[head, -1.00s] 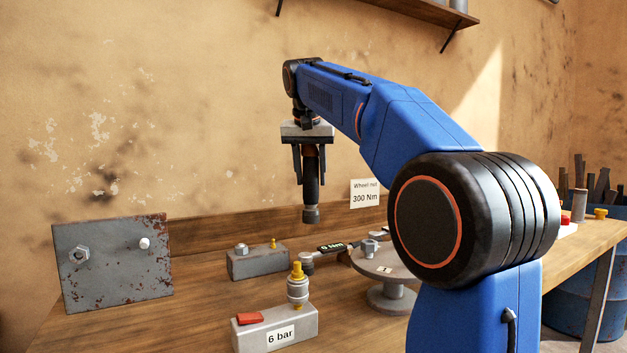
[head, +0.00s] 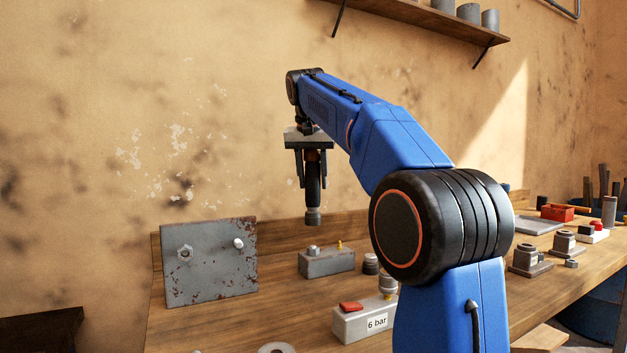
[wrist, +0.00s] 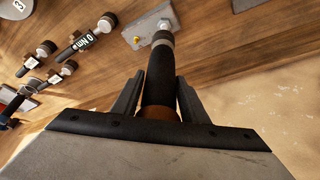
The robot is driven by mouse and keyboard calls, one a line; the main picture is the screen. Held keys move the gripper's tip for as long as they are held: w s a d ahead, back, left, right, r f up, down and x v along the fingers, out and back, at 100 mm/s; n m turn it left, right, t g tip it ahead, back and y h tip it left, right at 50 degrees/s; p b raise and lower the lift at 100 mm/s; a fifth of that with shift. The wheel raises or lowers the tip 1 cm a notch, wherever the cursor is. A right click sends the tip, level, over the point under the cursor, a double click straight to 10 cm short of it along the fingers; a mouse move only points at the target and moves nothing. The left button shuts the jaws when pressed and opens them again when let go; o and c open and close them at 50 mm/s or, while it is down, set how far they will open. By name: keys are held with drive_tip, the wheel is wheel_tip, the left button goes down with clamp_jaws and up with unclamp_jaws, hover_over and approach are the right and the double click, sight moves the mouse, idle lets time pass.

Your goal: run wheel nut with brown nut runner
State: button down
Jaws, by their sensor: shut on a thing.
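My gripper (head: 313,170) is shut on a dark nut runner with a grey socket end (head: 314,215), held upright with the socket down, above the bench. In the wrist view the nut runner (wrist: 158,88) sits between the two fingers, with a brown band near the gripper's palm. A hex nut (head: 185,253) is on the rusty grey plate (head: 210,285) standing at the left of the bench; a white stud or cap (head: 238,243) is beside it. The held tool is apart from the plate, to its right and higher.
A grey block (head: 327,264) with a nut and a yellow pin stands below the tool. A "6 bar" block (head: 362,322) with a red button is nearer. Several tools lie on the bench in the wrist view. A shelf (head: 420,18) hangs above.

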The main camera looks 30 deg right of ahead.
sight(313, 202)
drive_tip(key=shift+f, duration=0.1)
drive_tip(key=shift+f, duration=4.3)
drive_tip(key=shift+r, duration=0.9)
idle(1.9)
